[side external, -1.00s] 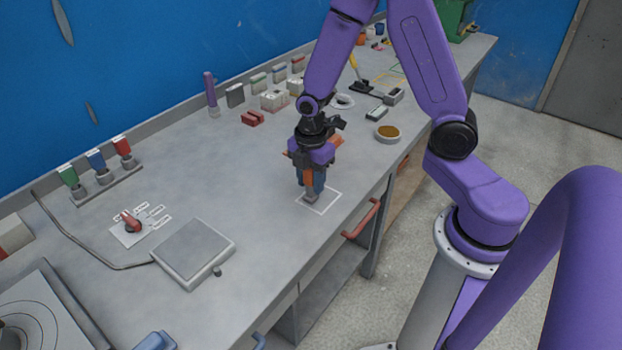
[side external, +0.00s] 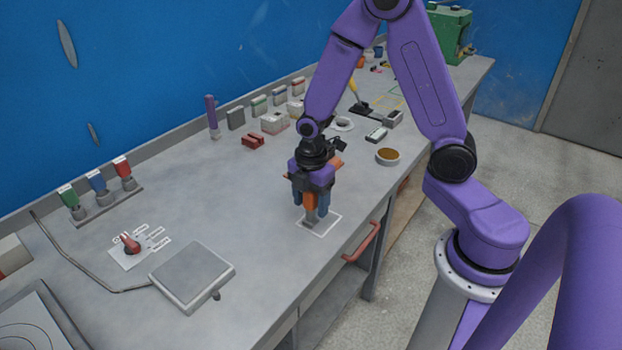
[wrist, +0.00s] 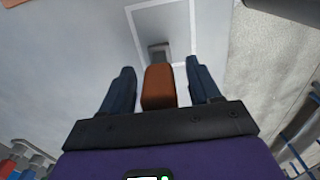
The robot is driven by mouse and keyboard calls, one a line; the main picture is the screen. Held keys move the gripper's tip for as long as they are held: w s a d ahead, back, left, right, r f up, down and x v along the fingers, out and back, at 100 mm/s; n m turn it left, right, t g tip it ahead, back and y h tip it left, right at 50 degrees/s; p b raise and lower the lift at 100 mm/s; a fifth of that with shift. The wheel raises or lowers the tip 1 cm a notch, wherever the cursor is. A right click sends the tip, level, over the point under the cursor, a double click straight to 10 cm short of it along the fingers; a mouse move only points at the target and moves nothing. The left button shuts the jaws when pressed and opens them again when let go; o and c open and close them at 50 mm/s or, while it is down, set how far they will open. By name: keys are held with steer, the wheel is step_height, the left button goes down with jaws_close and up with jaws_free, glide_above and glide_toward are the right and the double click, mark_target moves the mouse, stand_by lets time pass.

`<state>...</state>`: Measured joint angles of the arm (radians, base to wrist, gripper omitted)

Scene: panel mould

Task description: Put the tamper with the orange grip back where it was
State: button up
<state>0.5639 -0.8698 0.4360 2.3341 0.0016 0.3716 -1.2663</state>
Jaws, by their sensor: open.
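The tamper with the orange grip (side external: 309,203) stands upright on the bench, its small grey foot inside a white outlined square (side external: 331,226). The foot is towards the square's left side in the side view. My gripper (side external: 311,209) points down over the tamper with its dark blue fingers on either side of the grip. In the wrist view the orange grip (wrist: 159,88) sits between the open fingers (wrist: 161,80), with a gap on both sides. The grey foot (wrist: 158,52) shows beyond it inside the white outline (wrist: 193,28). The grip's top is hidden by the gripper.
A grey scale-like plate (side external: 192,274) lies to the left. A bowl of brown material (side external: 387,156) stands to the right. A red handle (side external: 362,242) projects from the bench front. A purple-handled tool (side external: 211,116) stands at the back. The bench left of my gripper is clear.

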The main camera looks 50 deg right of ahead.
step_height(320, 180, up, 10)
steer(key=shift+r, duration=0.65)
steer(key=shift+s+a+r, duration=0.1)
steer(key=shift+s+r, duration=0.05)
steer(key=s+a+r+m, duration=0.1)
steer(key=s+a+m, duration=0.1)
steer(key=s, duration=0.8)
steer(key=s+a+r+m, duration=0.1)
steer(key=s+a+m, duration=0.1)
steer(key=s, duration=0.8)
steer(key=shift+s+m, duration=0.2)
steer(key=shift+m, duration=0.5)
